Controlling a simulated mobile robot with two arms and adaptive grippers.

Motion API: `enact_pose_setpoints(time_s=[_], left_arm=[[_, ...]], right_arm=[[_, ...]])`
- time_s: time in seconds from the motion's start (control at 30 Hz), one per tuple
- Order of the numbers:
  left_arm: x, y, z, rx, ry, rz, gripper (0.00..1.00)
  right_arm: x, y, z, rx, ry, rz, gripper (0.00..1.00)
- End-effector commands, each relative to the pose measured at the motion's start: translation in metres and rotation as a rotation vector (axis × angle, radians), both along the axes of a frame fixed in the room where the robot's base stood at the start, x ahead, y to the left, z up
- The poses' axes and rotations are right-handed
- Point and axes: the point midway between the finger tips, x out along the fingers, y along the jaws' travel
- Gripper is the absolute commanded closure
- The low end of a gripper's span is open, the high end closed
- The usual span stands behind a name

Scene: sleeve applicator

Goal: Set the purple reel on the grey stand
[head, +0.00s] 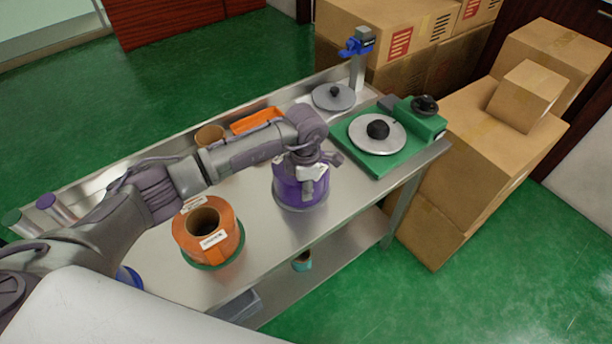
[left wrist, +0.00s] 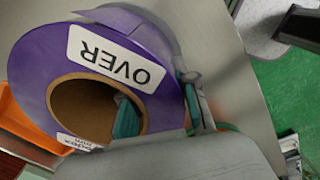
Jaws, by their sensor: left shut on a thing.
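The purple reel (head: 299,192) is at the middle of the steel table; I cannot tell whether it touches the top. My left gripper (head: 309,172) is over it, shut on its wall. In the left wrist view the purple reel (left wrist: 165,85) shows a white "OVER" label, with one teal-padded finger inside its brown core and the other against its outside. The grey stand (head: 334,97), a round plate with a black knob and a post with a blue head, is at the table's far end, apart from the reel. My right gripper is not in view.
A green stand (head: 354,158) with a grey disc and black knob is right of the grey stand. An orange reel (head: 222,238) stands nearer on the table (head: 262,245). An orange tray (head: 256,121) and brown roll (head: 209,135) lie along the back edge. Cardboard boxes (head: 470,140) are beyond.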

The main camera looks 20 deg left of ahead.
Motion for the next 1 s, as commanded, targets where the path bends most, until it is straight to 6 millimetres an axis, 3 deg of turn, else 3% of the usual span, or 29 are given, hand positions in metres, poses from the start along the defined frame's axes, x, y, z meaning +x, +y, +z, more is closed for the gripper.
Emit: enact_pose_setpoints(time_s=[0.37,0.4,0.53,0.83,1.0], left_arm=[[0.003,-0.001,-0.001,-0.002,-0.009,0.000,1.00],[0.001,0.000,-0.003,0.000,-0.002,0.000,0.65],[0.001,0.000,-0.003,0.000,-0.002,0.000,0.46],[0.001,0.000,-0.001,0.000,-0.002,0.001,0.46],[0.002,0.000,0.015,0.001,-0.008,0.001,0.46]], right_arm=[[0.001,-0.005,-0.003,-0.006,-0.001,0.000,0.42],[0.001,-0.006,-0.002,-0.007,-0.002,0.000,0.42],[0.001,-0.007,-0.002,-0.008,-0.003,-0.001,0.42],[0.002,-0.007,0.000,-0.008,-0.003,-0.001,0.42],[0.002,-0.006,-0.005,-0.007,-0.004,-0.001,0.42]])
